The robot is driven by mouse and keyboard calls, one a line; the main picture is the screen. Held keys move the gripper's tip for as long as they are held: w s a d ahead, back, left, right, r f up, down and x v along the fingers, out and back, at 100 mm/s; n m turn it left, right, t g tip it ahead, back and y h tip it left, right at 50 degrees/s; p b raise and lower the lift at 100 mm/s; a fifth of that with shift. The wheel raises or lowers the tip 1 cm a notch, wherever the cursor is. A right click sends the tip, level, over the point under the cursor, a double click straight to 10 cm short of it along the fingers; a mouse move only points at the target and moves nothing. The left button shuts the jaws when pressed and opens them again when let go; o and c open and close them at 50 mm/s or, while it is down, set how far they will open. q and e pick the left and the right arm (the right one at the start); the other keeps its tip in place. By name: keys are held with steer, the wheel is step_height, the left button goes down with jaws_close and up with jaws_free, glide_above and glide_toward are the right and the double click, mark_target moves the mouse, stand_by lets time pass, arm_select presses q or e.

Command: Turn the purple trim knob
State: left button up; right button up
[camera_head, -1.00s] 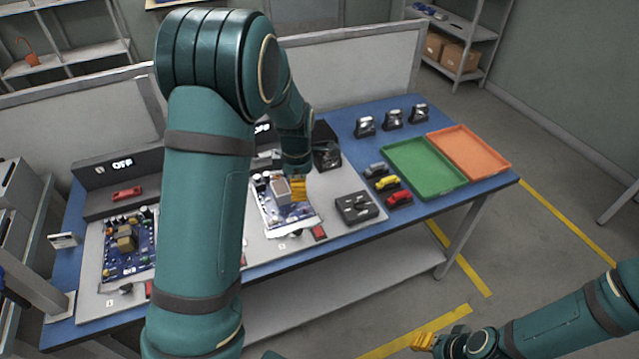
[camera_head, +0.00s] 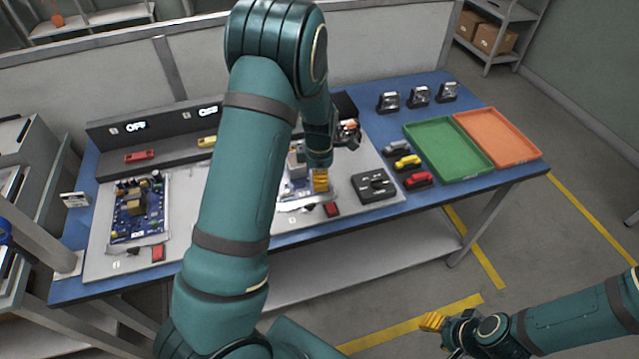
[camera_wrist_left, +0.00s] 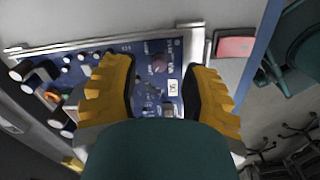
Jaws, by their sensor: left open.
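My left gripper (camera_head: 320,180) is over the right-hand blue circuit board (camera_head: 291,191), its yellow fingers pointing down. In the left wrist view its two fingers (camera_wrist_left: 161,72) are apart over the board (camera_wrist_left: 146,48), with nothing held between them. A small, dark purplish round part (camera_wrist_left: 159,63), apparently the trim knob, shows between the fingertips near the board's edge. The gap between fingers and knob cannot be judged. In the head view the knob is hidden or too small. My right gripper (camera_head: 433,321) is at the lower right, away from the table; its opening is unclear.
A red switch (camera_head: 332,210) and a dark block (camera_head: 374,187) are close to the gripper. Toy cars, a green tray (camera_head: 449,150) and an orange tray (camera_head: 498,138) are farther right.

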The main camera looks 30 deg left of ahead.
arm_select(q)
steer(key=shift+f, duration=1)
jaws_close()
